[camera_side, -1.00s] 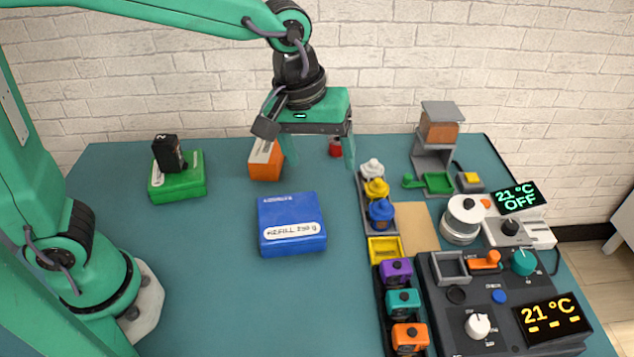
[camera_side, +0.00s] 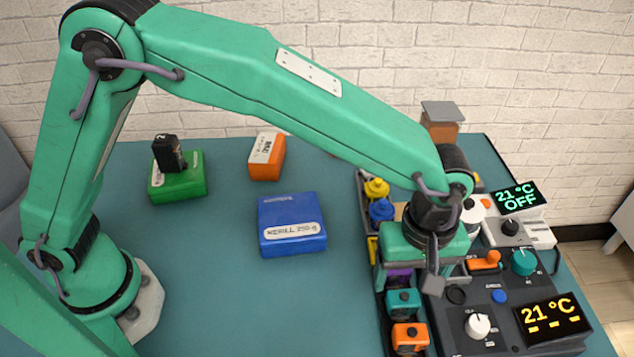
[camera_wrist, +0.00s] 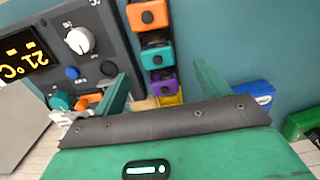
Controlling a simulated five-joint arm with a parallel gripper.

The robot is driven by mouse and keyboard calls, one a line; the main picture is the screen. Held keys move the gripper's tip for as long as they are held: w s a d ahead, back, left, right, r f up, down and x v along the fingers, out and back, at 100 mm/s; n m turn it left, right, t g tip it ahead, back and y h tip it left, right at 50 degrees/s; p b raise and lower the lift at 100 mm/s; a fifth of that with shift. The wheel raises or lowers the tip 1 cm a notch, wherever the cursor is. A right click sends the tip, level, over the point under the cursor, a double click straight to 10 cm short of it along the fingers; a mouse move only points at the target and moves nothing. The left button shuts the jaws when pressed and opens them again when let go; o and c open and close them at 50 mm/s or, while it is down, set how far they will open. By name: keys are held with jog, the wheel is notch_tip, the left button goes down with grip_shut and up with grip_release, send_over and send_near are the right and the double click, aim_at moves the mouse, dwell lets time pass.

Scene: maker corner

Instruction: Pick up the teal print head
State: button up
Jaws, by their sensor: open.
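The teal print head (camera_side: 403,301) is a small block with a dark round knob. It sits in a dark rack, between the purple print head (camera_side: 397,278) behind it and the orange print head (camera_side: 409,338) in front. In the wrist view the teal print head (camera_wrist: 156,56) shows beyond the spread fingers, with nothing between them. My gripper (camera_side: 415,280) is open and empty above the back part of the rack, near the purple head, which it partly hides. It also shows in the wrist view (camera_wrist: 162,72).
A dark control panel (camera_side: 450,335) with knobs and a display stands just right of the rack. Yellow (camera_side: 376,188) and blue (camera_side: 381,210) pieces stand behind. A blue box (camera_side: 291,226) lies left, with an orange box (camera_side: 266,157) and green box (camera_side: 178,184) farther back. The front-left table is clear.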

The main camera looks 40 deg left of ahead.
aim_at(405, 295)
jog(key=shift+f, duration=1.3)
jog(key=shift+f, duration=0.1)
jog(key=shift+w+f, duration=0.15)
jog(key=shift+f, duration=1.1)
jog(key=shift+w+f, duration=0.15)
jog(key=shift+f, duration=1.1)
jog(key=c, duration=1.1)
jog(key=shift+c, duration=0.2)
jog(key=shift+r, duration=0.2)
